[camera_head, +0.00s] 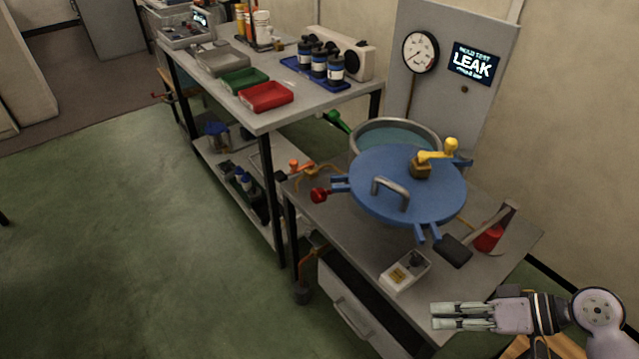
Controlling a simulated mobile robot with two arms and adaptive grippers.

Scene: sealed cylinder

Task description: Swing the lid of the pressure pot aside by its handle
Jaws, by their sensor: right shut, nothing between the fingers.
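The pressure pot (362,138) stands on the low grey bench below the gauge panel. Its back rim and bluish inside show behind the lid. The round blue lid (440,201) sits toward the front of the pot, covering part of the opening and hiding the pot's front. A grey bar handle (391,184) stands on the lid's top, left of its middle. My right gripper (433,316) is at the lower right, past the bench's front edge in the picture, with fingers pointing left. It is shut, empty and well apart from the handle. My left gripper is not in view.
A yellow-handled valve (451,147) rises from the lid's right back. The left table (215,84) holds trays and bottles.

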